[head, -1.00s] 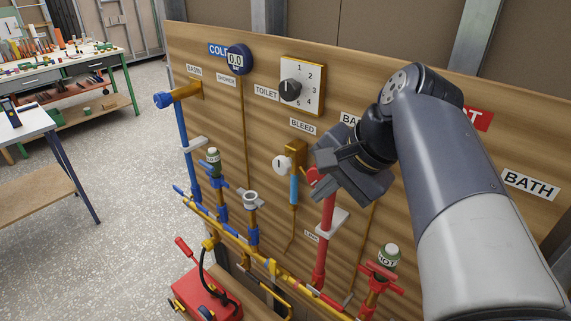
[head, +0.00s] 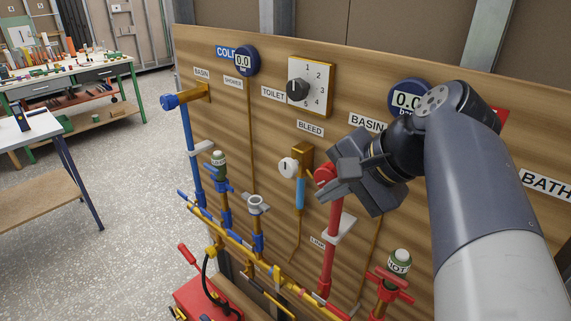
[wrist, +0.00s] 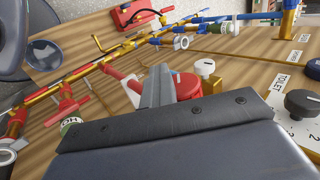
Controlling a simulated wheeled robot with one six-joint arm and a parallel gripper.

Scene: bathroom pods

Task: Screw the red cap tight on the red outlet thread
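The red cap (head: 325,175) sits at the top of the red upright pipe (head: 331,240), on the end facing out from the board. It also shows in the wrist view (wrist: 188,86) as a round red piece. My gripper (head: 343,178) is right at the cap, with its fingers beside and partly in front of it. In the wrist view the grey fingers (wrist: 157,90) overlap the cap's left edge. I cannot tell whether they grip it. The thread is hidden, and how tight the cap sits does not show.
A white-knobbed bleed valve (head: 289,167) is close to the left of the cap. A red-handled valve with a HOT-labelled top (head: 399,262) stands low at right. A dial plate (head: 311,85) and gauges are on the wooden board. A red toolbox (head: 205,298) sits below left.

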